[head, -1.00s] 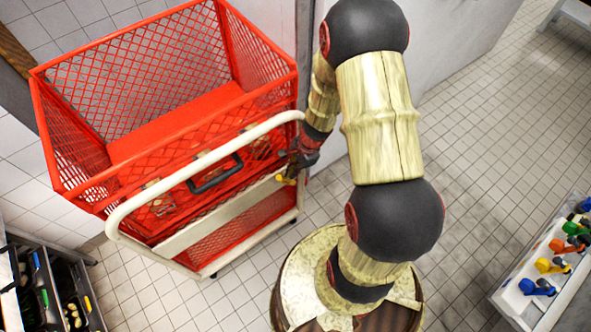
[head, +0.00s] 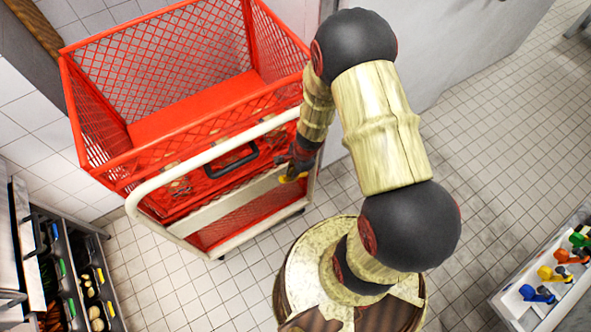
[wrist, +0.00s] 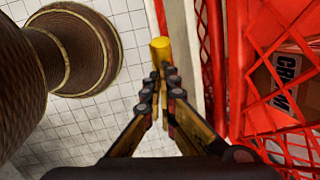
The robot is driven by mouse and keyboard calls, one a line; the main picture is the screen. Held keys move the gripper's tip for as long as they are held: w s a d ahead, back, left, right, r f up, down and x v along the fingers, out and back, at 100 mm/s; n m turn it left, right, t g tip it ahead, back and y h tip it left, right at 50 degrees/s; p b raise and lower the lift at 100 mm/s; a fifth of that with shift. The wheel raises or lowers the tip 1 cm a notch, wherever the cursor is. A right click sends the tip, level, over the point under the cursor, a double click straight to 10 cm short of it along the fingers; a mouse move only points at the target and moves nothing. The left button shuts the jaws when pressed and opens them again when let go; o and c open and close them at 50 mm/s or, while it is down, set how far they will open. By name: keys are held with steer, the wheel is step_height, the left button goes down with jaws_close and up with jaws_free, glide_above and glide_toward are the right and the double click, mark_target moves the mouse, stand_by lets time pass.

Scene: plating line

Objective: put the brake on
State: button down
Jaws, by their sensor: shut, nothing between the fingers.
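The red mesh cart (head: 100,150) with a white push frame stands left of my arm in the head view. A yellow-ended lever with a red stem, seemingly the brake (wrist: 160,50), shows beside the cart's white frame in the wrist view. A small yellow part (head: 291,179) shows at the cart's near right corner in the head view. My gripper (wrist: 162,78) is shut and empty, its fingertips right at the lever's yellow end. I cannot tell whether they touch it. In the head view my gripper (head: 299,168) is partly hidden against the cart.
A carton (wrist: 287,80) lies inside the cart's mesh. A rack with dark bins (head: 75,280) stands at the lower left. A white tray with coloured items (head: 545,280) is at the lower right. A grey wall stands behind my arm.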

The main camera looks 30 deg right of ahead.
steer(key=shift+a+f+h+p, duration=0.5)
steer(key=shift+a+h+p, duration=0.1)
steer(key=shift+h+p, duration=0.65)
steer(key=shift+a+f+h+p, duration=0.5)
steer(key=shift+a+h+p, duration=0.1)
steer(key=shift+h+p, duration=0.6)
steer(key=shift+a+f+p, duration=0.15)
steer(key=shift+a+f, duration=0.25)
steer(key=shift+f, duration=0.25)
steer(key=shift+a+f+p, duration=0.15)
steer(key=shift+a+f, duration=0.2)
steer(key=shift+f, duration=0.3)
steer(key=p, duration=0.5)
glide_toward(288, 179)
steer(key=s+a+f, duration=0.1)
steer(key=a, duration=0.4)
steer(key=shift+s+a+r+p, duration=0.25)
steer(key=shift+a+p, duration=0.1)
steer(key=shift+a, duration=0.05)
